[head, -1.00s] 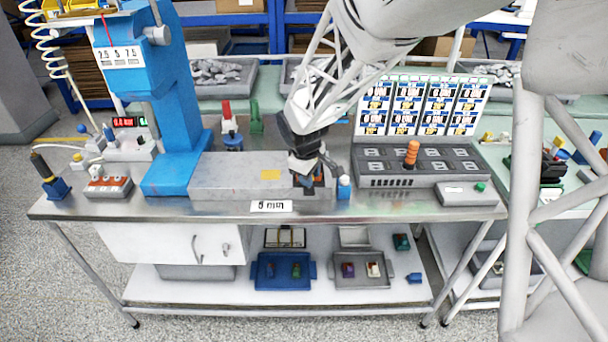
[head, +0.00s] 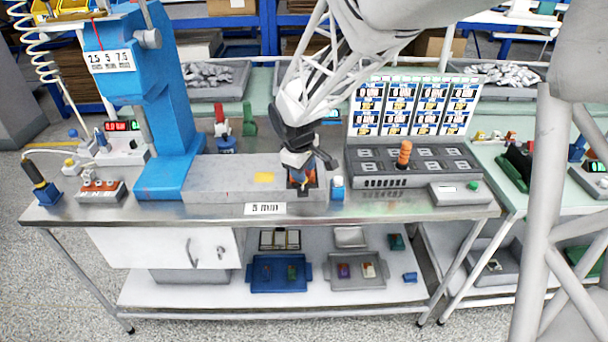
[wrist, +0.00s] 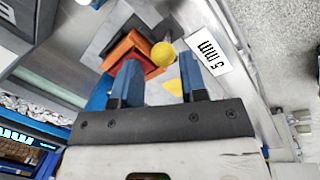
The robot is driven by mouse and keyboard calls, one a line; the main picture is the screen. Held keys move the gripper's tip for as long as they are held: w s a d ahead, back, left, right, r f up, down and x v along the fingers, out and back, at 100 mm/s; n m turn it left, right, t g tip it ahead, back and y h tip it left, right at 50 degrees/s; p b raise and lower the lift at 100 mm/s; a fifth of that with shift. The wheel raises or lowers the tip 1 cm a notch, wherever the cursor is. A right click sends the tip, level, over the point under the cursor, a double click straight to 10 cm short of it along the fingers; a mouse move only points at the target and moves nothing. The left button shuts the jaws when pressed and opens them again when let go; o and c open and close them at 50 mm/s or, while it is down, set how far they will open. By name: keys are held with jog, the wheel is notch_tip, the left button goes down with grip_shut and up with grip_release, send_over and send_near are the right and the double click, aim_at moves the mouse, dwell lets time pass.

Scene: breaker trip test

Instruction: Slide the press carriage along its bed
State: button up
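The press carriage (wrist: 128,52) is an orange-red block with a yellow ball knob (wrist: 163,54). In the head view its orange shows at the right end of the grey press bed (head: 235,178), mostly hidden by my gripper (head: 302,182). In the wrist view my gripper (wrist: 161,82) is open, with its two blue fingers apart. The knob shows between the fingertips, nearer the left one; I cannot tell if they touch. The left finger overlaps the carriage in the picture. The blue press (head: 165,120) stands at the left end of the bed.
A "5 mm" label (head: 265,209) is at the bench's front edge. A small blue-and-white piece (head: 337,188) stands close right of the bed. A grey panel (head: 410,165) with an orange knob lies further right. A red-buttoned box (head: 101,190) sits left of the press.

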jog(key=r, duration=0.5)
jog(key=shift+s+a, duration=0.25)
jog(key=shift+s, duration=0.1)
jog(key=s+d+r+m, duration=0.35)
jog(key=s+d, duration=0.25)
jog(key=s, duration=0.2)
jog(key=s+d+r+m, duration=0.3)
jog(key=s+d+r, duration=0.15)
jog(key=s, duration=0.35)
jog(key=s+d+m, duration=0.2)
jog(key=s+d, duration=0.1)
jog(key=s, duration=0.5)
jog(key=s+d+m+y, duration=0.1)
jog(key=s+d+m, duration=0.2)
jog(key=s, duration=0.4)
jog(key=shift+s+d+t, duration=0.15)
jog(key=shift+s+t, duration=0.2)
jog(key=shift+t, duration=0.05)
dwell(0.8)
